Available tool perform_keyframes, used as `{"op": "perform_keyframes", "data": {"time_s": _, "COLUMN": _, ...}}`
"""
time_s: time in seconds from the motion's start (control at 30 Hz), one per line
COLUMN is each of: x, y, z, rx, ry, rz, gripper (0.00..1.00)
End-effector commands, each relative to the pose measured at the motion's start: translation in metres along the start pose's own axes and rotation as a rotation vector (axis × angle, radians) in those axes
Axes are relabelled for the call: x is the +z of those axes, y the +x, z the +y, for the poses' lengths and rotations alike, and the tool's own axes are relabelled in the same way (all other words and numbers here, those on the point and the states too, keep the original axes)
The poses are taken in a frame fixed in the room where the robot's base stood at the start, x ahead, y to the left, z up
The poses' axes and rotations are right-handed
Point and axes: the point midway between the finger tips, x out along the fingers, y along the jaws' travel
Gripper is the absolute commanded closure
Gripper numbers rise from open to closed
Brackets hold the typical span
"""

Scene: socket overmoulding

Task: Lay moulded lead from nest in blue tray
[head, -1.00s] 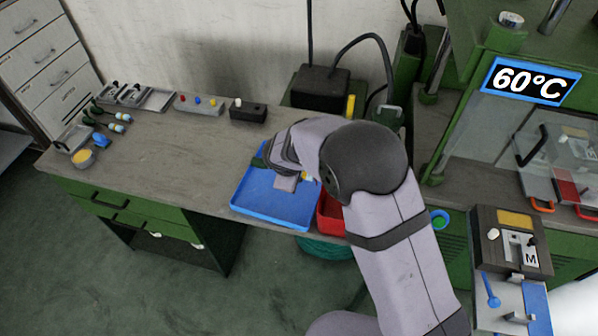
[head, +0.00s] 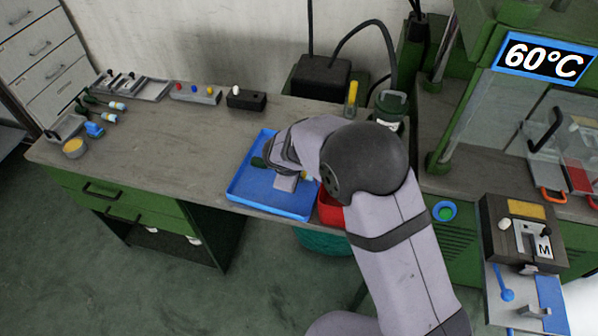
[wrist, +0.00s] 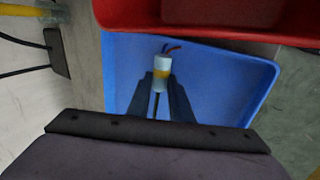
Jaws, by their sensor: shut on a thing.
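The blue tray (head: 262,203) lies near the front edge of the bench. My gripper (head: 287,182) is over it, partly hidden by my own wrist. In the wrist view my gripper (wrist: 160,84) is shut on the moulded lead (wrist: 161,68), a pale cylinder with a yellow band and short red and blue wire ends pointing away. The tray (wrist: 228,85) fills the background below the lead. I cannot tell whether the lead touches the tray floor.
A red bin (head: 331,212) stands right beside the tray; its wall also shows in the wrist view (wrist: 200,18). The nest block marked M (head: 525,235) is at the right. Several leads and small fixtures (head: 105,105) lie at the bench's far left. The bench's middle is clear.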

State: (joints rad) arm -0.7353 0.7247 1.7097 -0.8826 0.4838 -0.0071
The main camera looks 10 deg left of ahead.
Motion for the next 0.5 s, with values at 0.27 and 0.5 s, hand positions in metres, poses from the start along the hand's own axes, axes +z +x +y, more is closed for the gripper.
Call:
{"op": "perform_keyframes", "data": {"time_s": 0.27, "x": 0.0001, "y": 0.0007, "z": -0.0008, "rx": -0.001, "ry": 0.000, "rz": 0.000, "gripper": 1.00}}
{"op": "perform_keyframes", "data": {"time_s": 0.5, "x": 0.0002, "y": 0.0009, "z": -0.0012, "rx": -0.002, "ry": 0.000, "rz": 0.000, "gripper": 0.69}}
